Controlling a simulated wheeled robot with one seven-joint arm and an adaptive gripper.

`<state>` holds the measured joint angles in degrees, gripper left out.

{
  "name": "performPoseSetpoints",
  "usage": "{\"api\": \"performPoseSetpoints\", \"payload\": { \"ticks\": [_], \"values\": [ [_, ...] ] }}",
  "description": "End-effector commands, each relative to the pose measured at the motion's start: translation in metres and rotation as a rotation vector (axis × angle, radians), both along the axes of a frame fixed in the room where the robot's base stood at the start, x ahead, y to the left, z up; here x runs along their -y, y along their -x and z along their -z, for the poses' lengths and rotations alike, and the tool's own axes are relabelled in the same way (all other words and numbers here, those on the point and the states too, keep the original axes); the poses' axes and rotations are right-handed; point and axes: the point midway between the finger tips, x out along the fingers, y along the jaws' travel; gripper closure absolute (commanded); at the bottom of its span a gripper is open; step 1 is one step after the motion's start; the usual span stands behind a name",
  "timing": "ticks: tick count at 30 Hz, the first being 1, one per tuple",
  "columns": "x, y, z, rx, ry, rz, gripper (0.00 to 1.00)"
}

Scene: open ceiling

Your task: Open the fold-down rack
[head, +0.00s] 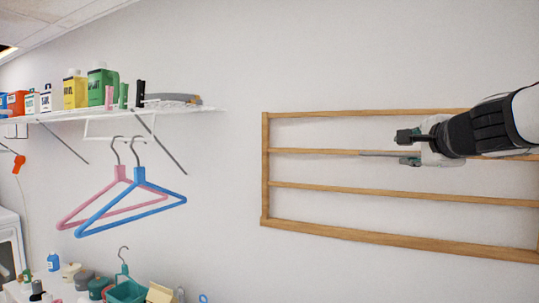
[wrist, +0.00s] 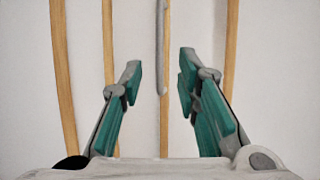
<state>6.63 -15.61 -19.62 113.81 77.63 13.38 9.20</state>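The fold-down rack (head: 265,170) is a wooden frame with horizontal bars, lying flat along the wall in the head view. My gripper (head: 408,149) is in front of its second bar from the top, on the right part of the rack. In the wrist view the rack's bars (wrist: 64,90) run vertically. My gripper (wrist: 160,78) is open there, with teal-padded fingers on either side of one bar and a thin grey rod (wrist: 161,50). The rod overlaps that bar. I see nothing gripped. Whether the fingers touch the rack cannot be told. My arm hides part of the rack's upper right.
A white wall shelf (head: 190,108) with bottles and boxes is at the upper left. A pink hanger (head: 85,212) and a blue hanger (head: 140,211) hang below it. Several small items and a teal basket (head: 127,292) stand at the lower left. The wall between shelf and rack is bare.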

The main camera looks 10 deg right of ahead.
Motion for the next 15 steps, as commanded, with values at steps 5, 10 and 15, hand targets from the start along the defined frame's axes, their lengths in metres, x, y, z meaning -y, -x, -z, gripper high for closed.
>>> {"api": "performPoseSetpoints", "payload": {
  "ticks": [5, 10, 15],
  "values": [
    [0.007, -0.037, 0.009, -0.003, 0.001, -0.001, 0.7],
    [0.013, -0.068, 0.014, -0.003, 0.001, -0.002, 0.7],
    [0.017, -0.09, 0.017, -0.002, 0.002, -0.003, 0.7]
  ]
}}
